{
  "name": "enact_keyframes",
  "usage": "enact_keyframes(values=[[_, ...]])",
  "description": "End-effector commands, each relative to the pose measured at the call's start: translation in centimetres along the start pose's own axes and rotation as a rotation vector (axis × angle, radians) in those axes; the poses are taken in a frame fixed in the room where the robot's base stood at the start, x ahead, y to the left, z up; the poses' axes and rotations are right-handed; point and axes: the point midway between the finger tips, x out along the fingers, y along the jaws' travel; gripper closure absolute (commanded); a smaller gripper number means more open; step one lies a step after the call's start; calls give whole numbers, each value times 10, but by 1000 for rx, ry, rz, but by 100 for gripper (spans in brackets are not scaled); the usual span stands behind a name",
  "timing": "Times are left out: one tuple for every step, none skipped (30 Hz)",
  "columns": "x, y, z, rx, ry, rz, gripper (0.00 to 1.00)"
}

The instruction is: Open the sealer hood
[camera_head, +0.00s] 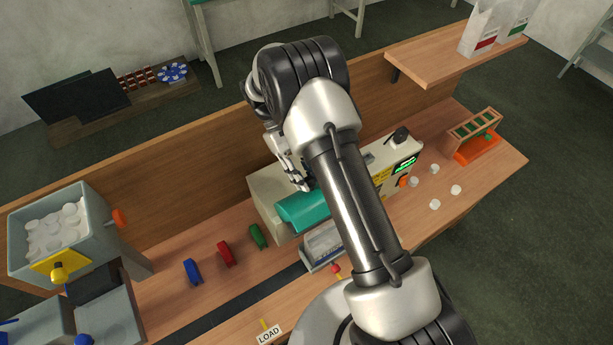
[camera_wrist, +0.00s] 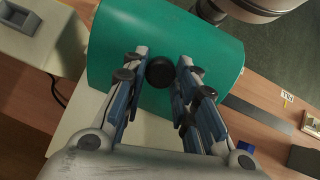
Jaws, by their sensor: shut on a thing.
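The sealer hood is a teal rounded cover (camera_head: 305,211) on the cream machine (camera_head: 267,197) in the middle of the bench. In the wrist view the hood (camera_wrist: 205,45) fills the upper middle, with a round black knob (camera_wrist: 160,71) on it. My gripper (camera_wrist: 161,66) has its fingers on both sides of this knob and is shut on it. In the head view my gripper (camera_head: 298,180) is at the back edge of the hood, partly hidden by my arm. I cannot tell how far the hood is raised.
A control panel (camera_head: 405,165) with a green display is right of the hood. Green, red (camera_head: 226,253) and blue (camera_head: 193,271) pieces stand to the left. A clear-sided tray (camera_head: 322,244) is in front. A hopper of white caps (camera_head: 60,235) stands far left, and an orange rack (camera_head: 476,146) far right.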

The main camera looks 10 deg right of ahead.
Motion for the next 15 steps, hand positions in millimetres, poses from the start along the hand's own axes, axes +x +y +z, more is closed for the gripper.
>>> enact_keyframes(values=[[1,2,-5,0,14,5,100],[1,2,-5,0,14,5,100],[1,2,-5,0,13,5,100],[1,2,-4,0,13,5,100],[1,2,-4,0,13,5,100],[1,2,-4,0,13,5,100],[1,2,-4,0,13,5,72],[1,2,-4,0,12,5,70],[1,1,-4,0,11,5,67],[1,1,-4,0,11,5,65],[1,1,-4,0,10,4,63],[1,1,-3,0,9,4,60],[1,1,-3,-1,9,4,58],[1,1,-3,-1,9,4,56],[1,1,-3,-1,8,3,54]])
